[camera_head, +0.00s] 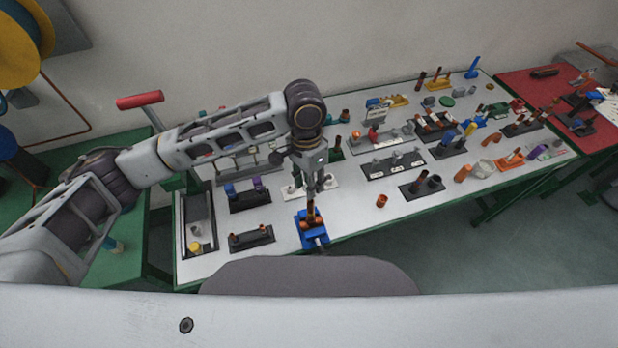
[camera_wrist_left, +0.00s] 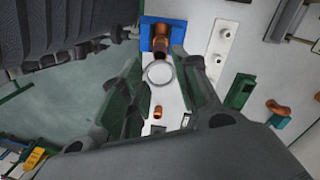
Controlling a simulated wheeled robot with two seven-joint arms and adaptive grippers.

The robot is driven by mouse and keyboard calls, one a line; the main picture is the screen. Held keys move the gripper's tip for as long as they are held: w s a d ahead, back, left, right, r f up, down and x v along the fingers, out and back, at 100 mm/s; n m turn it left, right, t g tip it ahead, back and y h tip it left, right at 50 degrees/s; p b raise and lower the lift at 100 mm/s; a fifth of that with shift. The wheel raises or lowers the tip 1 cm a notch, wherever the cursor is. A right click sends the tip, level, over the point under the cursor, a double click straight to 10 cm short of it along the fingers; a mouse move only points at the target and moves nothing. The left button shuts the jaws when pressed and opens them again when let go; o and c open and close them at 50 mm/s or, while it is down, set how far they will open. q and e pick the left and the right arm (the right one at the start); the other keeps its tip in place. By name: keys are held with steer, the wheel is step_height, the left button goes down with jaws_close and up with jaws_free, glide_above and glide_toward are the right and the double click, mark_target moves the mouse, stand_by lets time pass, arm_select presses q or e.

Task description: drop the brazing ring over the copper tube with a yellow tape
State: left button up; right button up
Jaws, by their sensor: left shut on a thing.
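My left gripper (camera_head: 319,186) points down over the front of the white table, just above a copper tube (camera_head: 311,213) held upright in a blue fixture (camera_head: 314,236). In the left wrist view, a thin silvery brazing ring (camera_wrist_left: 160,73) sits between the fingertips of the gripper (camera_wrist_left: 157,68), which is shut on it. The copper tube (camera_wrist_left: 161,44) and blue fixture (camera_wrist_left: 146,34) show just beyond the ring. The ring appears apart from the tube, though the gap is hard to judge. I cannot make out yellow tape on this tube. My right gripper is out of view.
A short copper piece (camera_head: 381,201) stands on the table (camera_head: 345,215) to the right. A black holder with small copper parts (camera_head: 251,237) lies to the left. A white holder (camera_head: 295,190) is close behind the gripper. Several other holders crowd the right side.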

arm_select(q)
steer(key=shift+s+f, duration=0.15)
steer(key=shift+f, duration=1.25)
steer(key=shift+s+d+f, duration=0.1)
steer(key=shift+f, duration=0.75)
steer(key=shift+p, duration=0.55)
steer(key=shift+p, duration=0.7)
steer(key=shift+s+f, duration=0.1)
steer(key=shift+f, duration=0.55)
stand_by(0.6)
